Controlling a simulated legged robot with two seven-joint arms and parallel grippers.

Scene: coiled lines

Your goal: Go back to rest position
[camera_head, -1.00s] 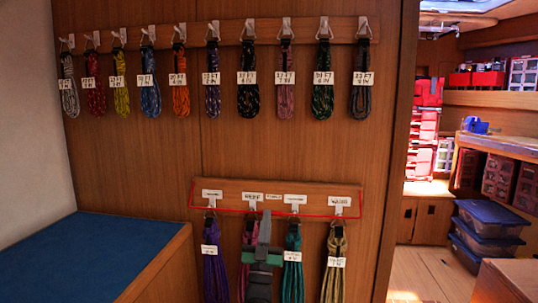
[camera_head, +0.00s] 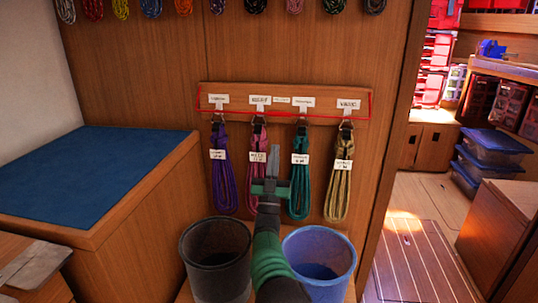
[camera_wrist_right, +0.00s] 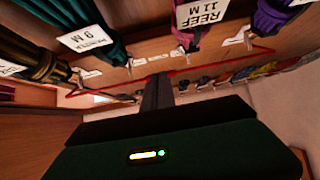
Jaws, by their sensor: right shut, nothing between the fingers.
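My right gripper (camera_head: 273,162) points up in front of the lower rack (camera_head: 230,99), between the pink coil and the green coil. Its narrow fingers are shut with nothing between them. In the right wrist view the shut fingers (camera_wrist_right: 157,92) point toward the rack board. The purple coil (camera_head: 222,180), pink coil (camera_head: 257,150), green coil (camera_head: 299,175) and tan coil (camera_head: 339,185) all hang from the lower rack's hooks with white tags. My left gripper is not in view.
A black bucket (camera_head: 216,262) and a blue bucket (camera_head: 320,265) stand below the rack, either side of my right arm. A blue-topped bench (camera_head: 90,180) is at left. More coils (camera_head: 218,6) hang along the top. Open floor (camera_head: 420,240) lies right.

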